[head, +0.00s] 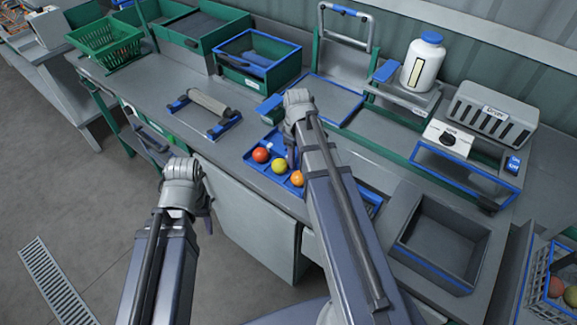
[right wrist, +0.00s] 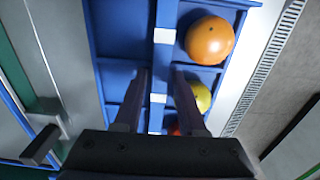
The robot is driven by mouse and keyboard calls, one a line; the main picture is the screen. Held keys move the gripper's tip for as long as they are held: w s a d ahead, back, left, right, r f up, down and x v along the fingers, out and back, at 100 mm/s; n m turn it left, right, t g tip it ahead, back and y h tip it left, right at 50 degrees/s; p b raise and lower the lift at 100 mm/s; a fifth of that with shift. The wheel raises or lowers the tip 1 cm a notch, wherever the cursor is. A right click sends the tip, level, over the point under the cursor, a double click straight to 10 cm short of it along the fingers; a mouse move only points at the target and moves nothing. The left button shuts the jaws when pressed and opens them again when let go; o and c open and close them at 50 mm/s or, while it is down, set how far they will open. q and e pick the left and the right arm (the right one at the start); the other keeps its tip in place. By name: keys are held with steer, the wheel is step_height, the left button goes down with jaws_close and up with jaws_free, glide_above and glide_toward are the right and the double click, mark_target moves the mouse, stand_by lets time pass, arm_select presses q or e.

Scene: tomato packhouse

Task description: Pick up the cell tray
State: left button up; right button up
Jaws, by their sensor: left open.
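The cell tray (head: 262,170) is blue, with compartments, and lies on the bench near its front edge. It holds a red, a yellow and an orange tomato in its left row, and my right arm hides part of it. In the right wrist view, the tray (right wrist: 119,40) has a raised middle bar (right wrist: 163,58) with white bands. My right gripper (right wrist: 159,75) is over the tray, its fingers on either side of this bar with gaps showing; whether they touch it is unclear. My left gripper (head: 207,218) is open and empty in front of the bench, away from the tray.
A grey bin (head: 440,240) is sunk at the right, with a crate of tomatoes (head: 548,285) beyond it. A roller stand (head: 208,108), a green-blue crate (head: 258,62), a white bottle (head: 422,65) and a scale-like device (head: 450,138) stand around the tray. Bare bench lies left of the tray.

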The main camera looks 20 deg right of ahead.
steer(key=shift+f, duration=0.1)
steer(key=shift+f, duration=0.1)
stand_by(0.3)
jaws_close()
